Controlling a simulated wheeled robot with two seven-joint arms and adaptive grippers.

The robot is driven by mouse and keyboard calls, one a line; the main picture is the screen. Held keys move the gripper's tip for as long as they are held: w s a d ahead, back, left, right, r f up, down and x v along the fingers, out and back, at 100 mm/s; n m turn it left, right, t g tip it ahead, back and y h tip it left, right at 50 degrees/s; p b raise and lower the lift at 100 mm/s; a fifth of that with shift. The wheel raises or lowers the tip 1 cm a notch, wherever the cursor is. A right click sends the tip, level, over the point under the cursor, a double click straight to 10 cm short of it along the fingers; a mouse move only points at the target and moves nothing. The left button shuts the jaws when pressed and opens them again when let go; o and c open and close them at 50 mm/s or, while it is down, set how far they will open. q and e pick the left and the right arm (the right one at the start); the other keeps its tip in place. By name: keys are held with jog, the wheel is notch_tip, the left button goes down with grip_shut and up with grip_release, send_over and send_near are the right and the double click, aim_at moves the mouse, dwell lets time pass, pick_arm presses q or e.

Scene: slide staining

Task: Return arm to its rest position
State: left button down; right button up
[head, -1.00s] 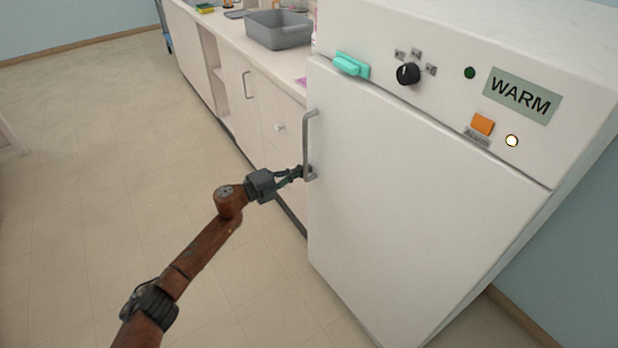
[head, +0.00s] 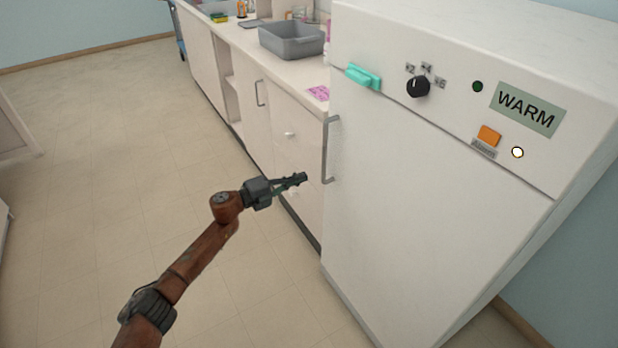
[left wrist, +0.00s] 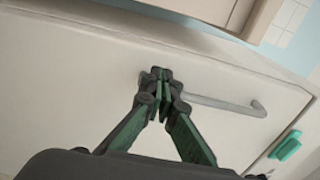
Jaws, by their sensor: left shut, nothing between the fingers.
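My left arm comes in from the lower left of the head view. Its gripper (head: 301,179) is shut and empty, a little to the left of the handle (head: 328,150) of a white fridge-like cabinet (head: 420,200). A gap shows between the fingertips and the handle there. In the left wrist view, the shut fingers (left wrist: 162,75) overlap one end of the grey handle (left wrist: 230,105) in the picture. The cabinet door is closed. My right gripper is in neither view.
The cabinet has a dark knob (head: 418,86), a teal latch (head: 362,76), an orange switch (head: 489,135) and a WARM label (head: 526,108). A counter (head: 240,45) with a grey basin (head: 291,40) stands left of it. The floor (head: 110,170) at left is open.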

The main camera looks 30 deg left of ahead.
pick_arm(q)
jog(key=a, duration=0.8)
jog(key=shift+s+a, duration=0.4)
